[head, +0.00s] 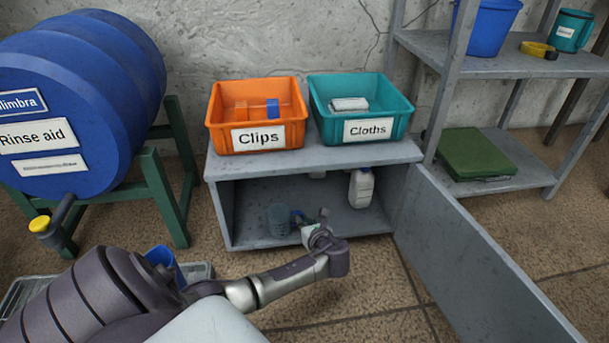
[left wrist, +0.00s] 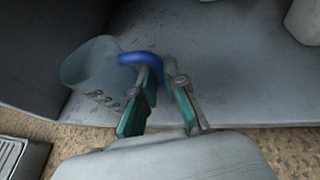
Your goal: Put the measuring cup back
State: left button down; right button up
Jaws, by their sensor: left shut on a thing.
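The measuring cup (head: 279,220) is a translucent grey-blue cup with a blue handle. It is inside the open grey cabinet (head: 234,215), near the front left of its floor. In the left wrist view the cup (left wrist: 92,72) shows printed marks and leans in the picture. My left gripper (head: 308,222) reaches in at the cabinet's front and is shut on the cup's blue handle (left wrist: 140,58). The fingers (left wrist: 163,95) stand to the right of the cup's body. Whether the cup's base touches the floor I cannot tell. My right gripper is not in view.
A white bottle (head: 361,187) stands farther right in the cabinet. Its door (head: 470,265) hangs open to the right. An orange clips bin (head: 258,115) and teal cloths bin (head: 362,108) sit on top. A blue barrel (head: 75,100) stands left; a shelf rack (head: 500,62) stands right.

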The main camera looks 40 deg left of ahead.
pick_arm(q)
jog(key=shift+r, duration=0.15)
jog(key=c, duration=1.2)
grip_release()
